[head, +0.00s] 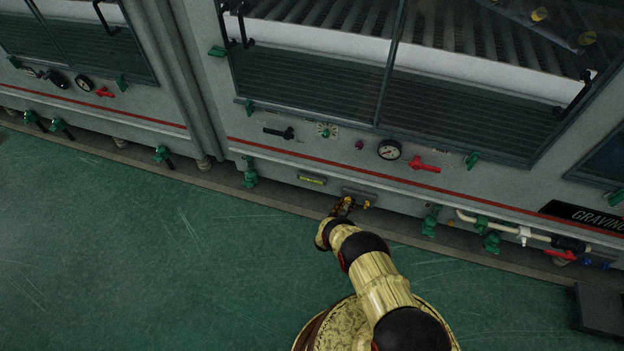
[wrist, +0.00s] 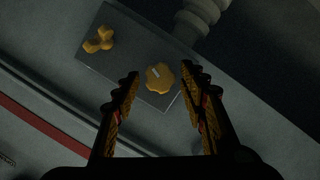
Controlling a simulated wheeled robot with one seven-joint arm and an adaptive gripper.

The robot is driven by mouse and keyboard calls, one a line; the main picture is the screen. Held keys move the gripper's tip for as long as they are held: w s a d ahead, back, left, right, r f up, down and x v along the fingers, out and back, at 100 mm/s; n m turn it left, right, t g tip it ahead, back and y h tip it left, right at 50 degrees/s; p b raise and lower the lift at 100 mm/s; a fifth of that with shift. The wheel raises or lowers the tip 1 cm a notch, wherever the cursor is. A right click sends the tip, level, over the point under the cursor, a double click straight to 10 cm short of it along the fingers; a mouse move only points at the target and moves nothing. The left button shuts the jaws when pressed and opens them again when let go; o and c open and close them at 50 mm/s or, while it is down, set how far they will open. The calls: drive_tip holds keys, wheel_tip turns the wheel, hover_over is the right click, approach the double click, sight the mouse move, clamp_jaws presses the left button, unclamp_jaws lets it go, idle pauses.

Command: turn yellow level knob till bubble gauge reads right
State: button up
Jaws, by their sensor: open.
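The grey plate (wrist: 120,50) carries two yellow knobs in the wrist view. One is a scalloped round knob (wrist: 160,77) with a pale mark; the other is a three-lobed knob (wrist: 98,40). I cannot tell by label which is the level knob. My gripper (wrist: 160,72) is open, its fingertips on either side of the scalloped knob, with gaps visible. In the head view my gripper (head: 343,206) is at the plate (head: 358,192) and hides the scalloped knob. The bubble gauge (head: 312,180) is a yellow-green strip left of the plate; its bubble is too small to read.
Above the red stripe are a dial gauge (head: 389,150), a red lever (head: 425,165) and a black handle (head: 278,133). Green valves (head: 430,222) and a pale pipe (head: 490,222) lie to the right. The green floor (head: 150,250) at left is clear.

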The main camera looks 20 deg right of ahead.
drive_tip(key=s+a, duration=0.1)
drive_tip(key=s+a+p, duration=0.1)
drive_tip(key=s, duration=0.1)
drive_tip(key=s+a, duration=0.1)
drive_tip(key=s, duration=0.1)
drive_tip(key=shift+a, duration=0.15)
idle(0.6)
